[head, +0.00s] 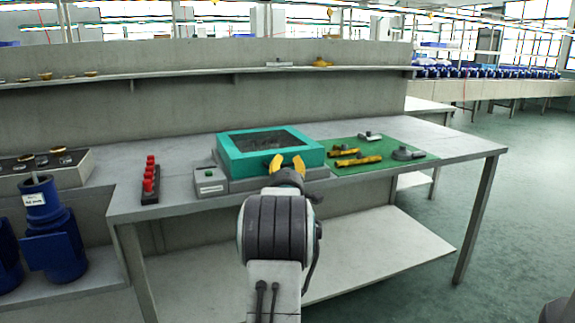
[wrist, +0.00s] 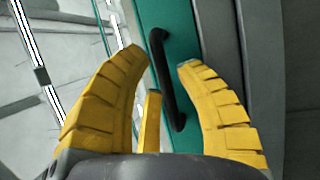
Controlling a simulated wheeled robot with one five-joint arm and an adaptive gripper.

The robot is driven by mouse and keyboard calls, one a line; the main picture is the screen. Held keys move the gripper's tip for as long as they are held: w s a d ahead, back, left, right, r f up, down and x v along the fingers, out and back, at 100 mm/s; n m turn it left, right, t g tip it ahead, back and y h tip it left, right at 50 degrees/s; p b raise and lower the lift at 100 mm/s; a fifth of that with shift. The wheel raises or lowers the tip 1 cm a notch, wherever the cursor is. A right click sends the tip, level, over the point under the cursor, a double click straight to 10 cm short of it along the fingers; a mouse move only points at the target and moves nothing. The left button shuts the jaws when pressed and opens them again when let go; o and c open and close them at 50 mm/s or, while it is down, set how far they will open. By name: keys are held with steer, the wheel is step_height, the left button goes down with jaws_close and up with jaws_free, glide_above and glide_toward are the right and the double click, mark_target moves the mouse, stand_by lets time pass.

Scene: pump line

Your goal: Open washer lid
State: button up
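The washer is a grey box with a teal lid (head: 240,160) that has a dark window, and it stands on the bench. The lid looks closed, lying flat on the box. My gripper (head: 287,163) is at the front edge of the lid. The fingers are apart, and I see no clear contact with the handle. The teal front face (wrist: 183,25) shows behind the handle.
A small grey control box (head: 210,182) stands left of the washer, with a rack of red parts (head: 150,180) further left. A green mat (head: 400,150) with yellow and grey tools lies to the right. A shelf (head: 200,72) runs above the bench (head: 450,142).

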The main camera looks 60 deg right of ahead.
steer(key=shift+w+d, duration=0.15)
steer(key=shift+d, duration=0.1)
steer(key=shift+o, duration=0.3)
jaws_close()
